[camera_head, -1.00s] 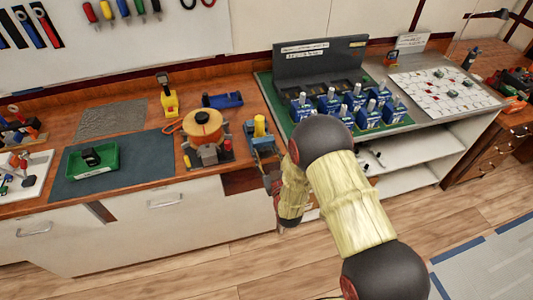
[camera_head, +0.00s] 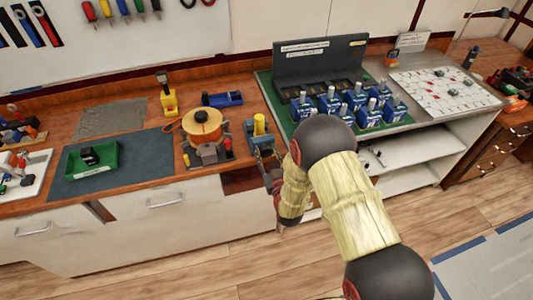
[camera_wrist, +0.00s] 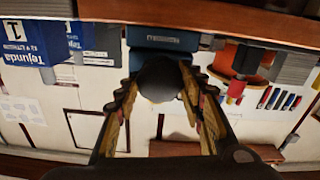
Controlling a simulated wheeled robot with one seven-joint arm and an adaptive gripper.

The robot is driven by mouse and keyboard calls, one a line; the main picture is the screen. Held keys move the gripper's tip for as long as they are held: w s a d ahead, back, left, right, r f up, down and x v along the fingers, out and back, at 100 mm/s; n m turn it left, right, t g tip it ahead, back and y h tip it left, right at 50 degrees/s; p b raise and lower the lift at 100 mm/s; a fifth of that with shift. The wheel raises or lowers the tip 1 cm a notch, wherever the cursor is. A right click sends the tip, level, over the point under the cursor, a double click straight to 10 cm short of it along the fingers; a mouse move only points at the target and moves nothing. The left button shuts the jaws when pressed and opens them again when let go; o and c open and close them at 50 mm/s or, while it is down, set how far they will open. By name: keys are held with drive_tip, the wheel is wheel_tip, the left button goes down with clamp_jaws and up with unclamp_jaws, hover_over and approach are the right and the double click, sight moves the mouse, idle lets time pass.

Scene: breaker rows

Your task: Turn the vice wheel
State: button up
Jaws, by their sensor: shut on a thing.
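The blue vice (camera_head: 262,146) stands at the front edge of the wooden bench, with a yellow cylinder (camera_head: 259,124) at its top. In the wrist view the vice's blue body (camera_wrist: 165,40) is at the top middle. A dark, rounded vice wheel (camera_wrist: 160,78) sits in front of it, between my fingers. My gripper (camera_wrist: 158,95) is shut on the wheel, one finger on each side. In the head view my arm covers most of the gripper and the wheel. The wheel's exact angle cannot be told.
An orange-topped machine (camera_head: 203,128) stands left of the vice. A green tray (camera_head: 92,160) lies on a dark mat further left. Several blue boxed breakers (camera_head: 368,115) stand on a green board to the right. The floor (camera_head: 200,275) before the bench is clear.

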drive_tip(key=m+b, duration=0.3)
drive_tip(key=m, duration=0.1)
drive_tip(key=shift+d+f, duration=0.1)
drive_tip(key=shift+f, duration=0.05)
drive_tip(key=m+b, duration=0.3)
drive_tip(key=shift+m, duration=0.4)
drive_tip(key=m+b, duration=0.2)
drive_tip(key=m, duration=0.1)
drive_tip(key=shift+d+m, duration=0.1)
drive_tip(key=shift+m, duration=0.2)
drive_tip(key=m+b, duration=0.3)
drive_tip(key=m, duration=0.1)
drive_tip(key=o, duration=1.2)
drive_tip(key=v, duration=1.2)
